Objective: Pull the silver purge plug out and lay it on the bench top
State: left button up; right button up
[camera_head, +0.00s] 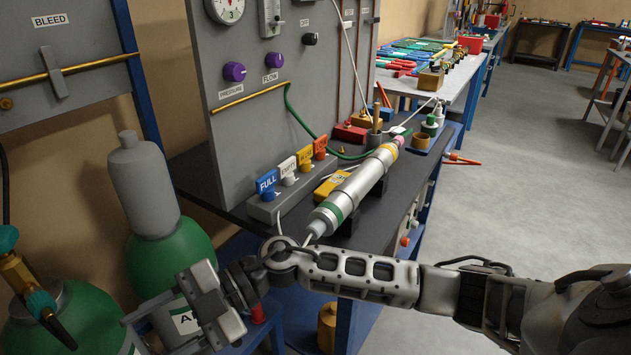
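A long silver cylinder (357,186) with a green band lies on supports on the dark bench top (408,181). A pale grey tapered piece (318,226) sits at its near end, and a pink piece (398,140) shows at its far end. I cannot tell for sure which part is the silver purge plug. My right arm comes in from the right, across the front of the bench. My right gripper (165,322) is left of the bench front, low over the green gas cylinders, apart from the silver cylinder. Its fingers look spread, with nothing between them. My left gripper is not in view.
A grey panel (275,110) with gauge and purple knobs stands behind the bench. A block with coloured tags (291,190) and a yellow box (332,184) lie beside the silver cylinder. Green gas cylinders (172,262) stand at left. Bare bench shows right of the silver cylinder.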

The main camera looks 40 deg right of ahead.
jog(key=w+d+f+n+g+h, duration=0.1)
jog(key=w+d+h, duration=0.1)
jog(key=d+h, duration=0.25)
notch_tip(320, 180, up, 4)
jog(key=r+m+t+h+p, duration=0.15)
jog(key=m+h, duration=0.35)
jog(key=h, duration=0.7)
send_over(317, 223)
jog(key=shift+a+f+g+p, duration=0.25)
jog(key=shift+a+f+p, duration=0.1)
jog(key=shift+a+f, duration=0.15)
jog(key=shift+d+f, duration=0.1)
jog(key=shift+d, duration=0.3)
notch_tip(317, 223, down, 3)
jog(key=b, duration=0.3)
notch_tip(317, 223, down, 4)
jog(key=b, duration=0.2)
jog(key=shift+f+b, duration=0.1)
jog(key=shift+b, duration=0.25)
jog(key=shift+f+b, duration=0.3)
jog(key=shift+f, duration=0.35)
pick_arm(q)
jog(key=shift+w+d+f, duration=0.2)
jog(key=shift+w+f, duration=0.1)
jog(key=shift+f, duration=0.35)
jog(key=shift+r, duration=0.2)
pick_arm(e)
jog(key=shift+r, duration=0.1)
